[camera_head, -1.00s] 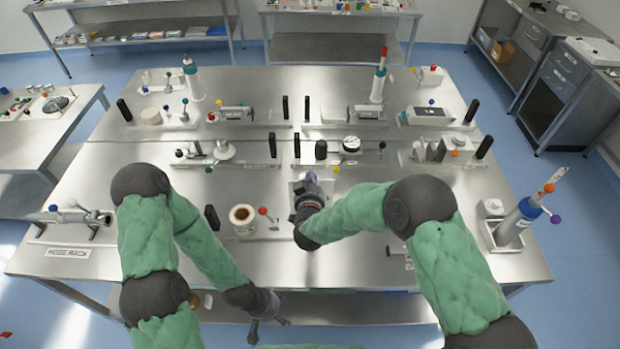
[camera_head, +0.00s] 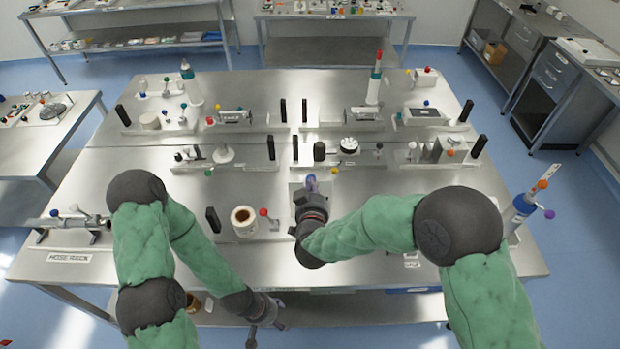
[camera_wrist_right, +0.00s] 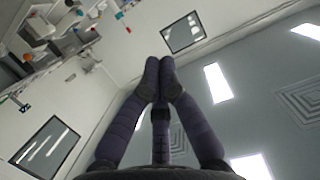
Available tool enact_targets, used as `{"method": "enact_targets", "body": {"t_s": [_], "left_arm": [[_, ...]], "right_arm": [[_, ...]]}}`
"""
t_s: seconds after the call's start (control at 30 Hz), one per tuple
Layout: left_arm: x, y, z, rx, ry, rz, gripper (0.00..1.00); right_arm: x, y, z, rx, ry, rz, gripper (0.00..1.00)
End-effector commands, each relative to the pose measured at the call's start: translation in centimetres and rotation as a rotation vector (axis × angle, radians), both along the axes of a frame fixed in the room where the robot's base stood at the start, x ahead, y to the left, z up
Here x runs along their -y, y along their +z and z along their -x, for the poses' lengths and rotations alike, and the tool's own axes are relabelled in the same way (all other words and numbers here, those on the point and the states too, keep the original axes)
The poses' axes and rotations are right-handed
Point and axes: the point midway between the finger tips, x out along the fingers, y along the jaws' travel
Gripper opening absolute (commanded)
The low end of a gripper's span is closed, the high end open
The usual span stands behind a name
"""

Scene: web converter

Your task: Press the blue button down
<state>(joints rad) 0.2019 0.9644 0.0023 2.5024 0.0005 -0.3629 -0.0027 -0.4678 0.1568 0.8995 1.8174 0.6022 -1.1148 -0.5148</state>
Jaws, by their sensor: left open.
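Several small blue knobs show in the head view. My right gripper (camera_head: 311,184) is over the station at the front middle of the bench, pointing away from me. In the right wrist view its purple fingers (camera_wrist_right: 160,66) meet at the tips, with nothing visible between them. My left gripper (camera_head: 268,333) is open and empty, low at the bench's front edge.
A white jar (camera_head: 243,221) and a red knob (camera_head: 263,212) stand left of my right gripper. The bench front (camera_head: 400,262) is mostly clear.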

Motion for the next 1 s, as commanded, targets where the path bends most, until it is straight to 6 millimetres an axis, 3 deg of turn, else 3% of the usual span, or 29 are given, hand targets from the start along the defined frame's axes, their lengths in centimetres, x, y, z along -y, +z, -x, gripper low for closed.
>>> {"method": "enact_targets", "body": {"t_s": [0.23,0.8,0.93,1.0], "left_arm": [[0.0,-0.2,0.1,-0.001,0.001,0.0,0.65],[0.0,-0.1,0.1,-0.001,0.001,0.0,0.65],[0.0,-0.1,0.1,-0.001,0.001,0.0,0.65],[0.0,-0.2,0.1,-0.001,0.001,0.0,0.65]], "right_arm": [[0.0,0.5,1.9,0.0,0.0,0.0,0.0],[0.0,0.5,2.0,-0.001,0.0,0.0,0.0],[0.6,-1.1,1.9,-0.044,0.005,-0.005,0.0],[1.4,-3.3,2.0,-0.104,0.012,-0.012,0.0]]}}
